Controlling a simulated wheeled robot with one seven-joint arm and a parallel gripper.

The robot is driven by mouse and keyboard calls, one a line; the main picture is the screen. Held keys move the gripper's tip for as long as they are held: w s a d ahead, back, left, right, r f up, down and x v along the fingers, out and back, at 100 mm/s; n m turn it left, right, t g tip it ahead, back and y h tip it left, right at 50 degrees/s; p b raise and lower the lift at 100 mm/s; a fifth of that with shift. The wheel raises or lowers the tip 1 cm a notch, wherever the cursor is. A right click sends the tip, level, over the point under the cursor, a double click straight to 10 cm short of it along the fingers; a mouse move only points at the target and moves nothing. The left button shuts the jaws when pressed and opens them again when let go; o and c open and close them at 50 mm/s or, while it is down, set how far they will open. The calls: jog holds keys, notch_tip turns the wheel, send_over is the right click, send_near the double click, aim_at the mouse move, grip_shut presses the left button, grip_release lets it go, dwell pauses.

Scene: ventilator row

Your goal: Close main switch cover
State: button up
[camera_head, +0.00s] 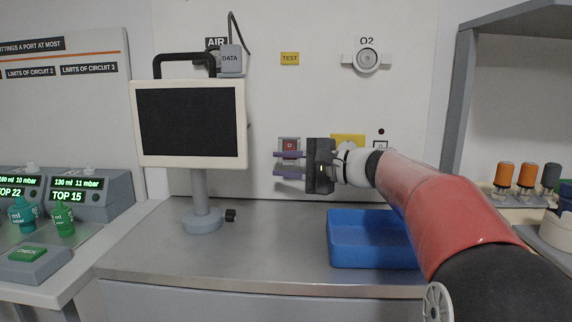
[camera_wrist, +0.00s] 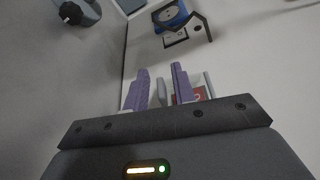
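The main switch is a red square (camera_head: 290,146) on a grey plate on the back wall, left of centre in the head view. In the wrist view its red part (camera_wrist: 197,94) shows behind the right finger, with a pale upright flap edge (camera_wrist: 208,84) beside it, probably the cover. My gripper (camera_head: 277,163) is in front of the wall at the switch's lower part, its two purple fingers apart, one above the other. In the wrist view my gripper (camera_wrist: 162,75) shows a gap with a narrow pale piece in it. I cannot tell whether the fingers touch the cover.
A monitor (camera_head: 190,122) on a grey stand is left of my gripper. A blue bin (camera_head: 372,262) stands on the counter below my arm. A yellow plate (camera_head: 348,140) is on the wall behind my wrist. The counter (camera_head: 270,245) between stand and bin is clear.

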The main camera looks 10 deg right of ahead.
grip_shut()
jog(key=shift+f, duration=0.1)
jog(key=shift+w+f+b, duration=0.1)
jog(key=shift+f+b, duration=0.15)
jog(key=shift+b, duration=0.55)
jog(key=b, duration=0.1)
jog(key=n+b, duration=0.1)
jog(key=shift+w+d+f+b, duration=0.1)
jog(key=shift+w+f+b, duration=0.1)
jog(key=shift+f+b, duration=0.15)
jog(key=shift+w+d+n+t+y+b, duration=0.1)
jog(key=shift+w+n+t+y+b, duration=0.25)
jog(key=shift+n+b, duration=0.45)
jog(key=shift+r+b, duration=0.25)
jog(key=shift+b, duration=0.1)
jog(key=shift+o, duration=0.7)
grip_release()
